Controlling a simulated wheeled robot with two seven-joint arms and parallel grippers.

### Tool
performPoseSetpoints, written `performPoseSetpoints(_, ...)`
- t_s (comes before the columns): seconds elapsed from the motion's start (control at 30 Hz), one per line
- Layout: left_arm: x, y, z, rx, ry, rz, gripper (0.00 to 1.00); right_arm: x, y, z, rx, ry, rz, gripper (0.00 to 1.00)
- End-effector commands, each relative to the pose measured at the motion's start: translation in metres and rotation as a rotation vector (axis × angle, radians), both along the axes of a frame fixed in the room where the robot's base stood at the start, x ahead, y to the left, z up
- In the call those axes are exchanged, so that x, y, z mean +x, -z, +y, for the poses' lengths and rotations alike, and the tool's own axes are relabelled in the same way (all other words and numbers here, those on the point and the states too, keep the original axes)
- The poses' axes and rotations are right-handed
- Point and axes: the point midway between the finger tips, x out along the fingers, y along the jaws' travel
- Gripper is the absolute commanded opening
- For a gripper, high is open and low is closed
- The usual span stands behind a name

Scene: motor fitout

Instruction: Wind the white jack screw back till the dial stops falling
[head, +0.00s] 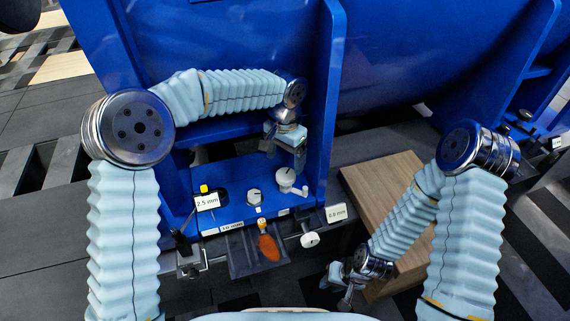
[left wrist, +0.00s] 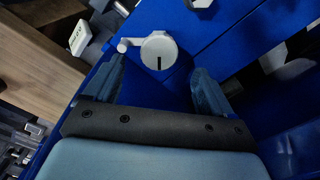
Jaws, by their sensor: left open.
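A white round screw head (head: 286,178) with a dark slot and a small side handle stands on the blue foot plate. It also shows in the left wrist view (left wrist: 158,52), beyond the fingertips. My left gripper (head: 290,160) is open and empty, with its fingers apart just above this head. A second white round head (head: 309,240) sits at the plate's front edge; which is the jack screw is not marked. A tag reading 2.5 mm (head: 207,202) stands by a yellow-topped black device. My right gripper (head: 343,287) is low at the front right; its jaws are unclear.
A grey hex bolt (head: 254,197) stands left of the white head. A tag reading 0.8 mm (head: 336,212) is at the right. An orange-handled tool (head: 269,247) lies in front. A blue upright wall (head: 329,100) rises close to my left gripper. A wooden board (head: 385,190) lies right.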

Motion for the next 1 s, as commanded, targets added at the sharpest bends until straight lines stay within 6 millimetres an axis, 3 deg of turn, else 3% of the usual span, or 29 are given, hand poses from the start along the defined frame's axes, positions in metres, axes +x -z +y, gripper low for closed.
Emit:
performPoseSetpoints(0.1, -0.001, 0.024, 0.0, 0.001, 0.0, 0.003, 0.84, 0.0, 0.004, 0.0, 0.0, 0.001, 0.0, 0.27)
performPoseSetpoints(0.3, 0.0, 0.052, 0.0, 0.0, 0.0, 0.002, 0.84, 0.0, 0.007, 0.0, 0.001, 0.0, 0.001, 0.27)
performPoseSetpoints(0.67, 0.0, 0.06, 0.0, -0.001, 0.0, -0.001, 0.84, 0.0, 0.007, 0.0, 0.001, 0.0, 0.001, 0.27)
performPoseSetpoints(1.0, 0.0, 0.059, 0.0, -0.001, 0.0, -0.001, 0.34, 0.0, 0.007, 0.0, 0.001, 0.0, 0.001, 0.27)
